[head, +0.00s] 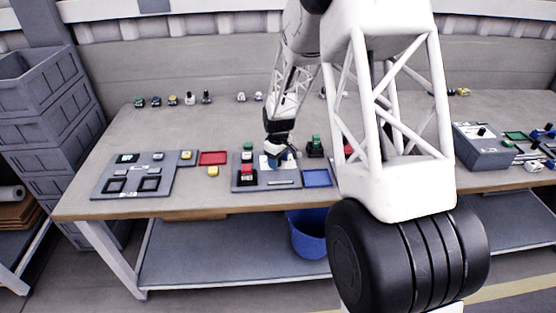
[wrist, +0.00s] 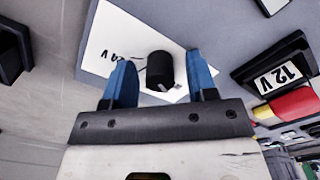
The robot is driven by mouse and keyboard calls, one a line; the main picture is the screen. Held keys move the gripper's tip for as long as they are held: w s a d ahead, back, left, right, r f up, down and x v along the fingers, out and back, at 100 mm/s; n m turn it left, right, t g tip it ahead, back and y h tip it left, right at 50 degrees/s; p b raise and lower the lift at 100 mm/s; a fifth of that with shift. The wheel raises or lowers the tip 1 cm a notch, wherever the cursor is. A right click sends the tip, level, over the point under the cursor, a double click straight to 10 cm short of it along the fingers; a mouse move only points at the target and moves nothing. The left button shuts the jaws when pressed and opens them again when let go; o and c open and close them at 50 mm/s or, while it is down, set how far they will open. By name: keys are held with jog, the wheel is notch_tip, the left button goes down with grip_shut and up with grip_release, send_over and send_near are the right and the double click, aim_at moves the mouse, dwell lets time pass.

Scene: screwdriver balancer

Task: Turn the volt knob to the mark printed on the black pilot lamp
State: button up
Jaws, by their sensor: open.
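The black volt knob (wrist: 160,70) stands on a white plate (wrist: 102,38) on a grey panel. Printing on the plate beside the knob seems to read "24 V", seen turned over. My gripper (wrist: 162,80) is open, with one blue finger on each side of the knob; I cannot tell whether they touch it. A black block with a white "12 V" label (wrist: 278,76) stands to the right in the wrist view, with a red part beside it. I cannot tell if this block is the black pilot lamp. In the head view my gripper (head: 278,160) hides the knob.
The panel (head: 255,186) also carries a red-topped block (head: 247,170) left of my gripper. A blue tray (head: 317,178) lies at its right and a red tray (head: 214,158) at its left. Another grey panel (head: 130,190) lies farther left. A grey box (head: 482,155) stands right.

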jog(key=c, duration=0.9)
jog(key=shift+m, duration=0.4)
jog(key=m, duration=0.3)
jog(key=shift+m, duration=0.3)
jog(key=m, duration=0.3)
jog(key=shift+m, duration=0.3)
jog(key=m, duration=0.3)
jog(key=shift+m, duration=0.3)
jog(key=m, duration=0.4)
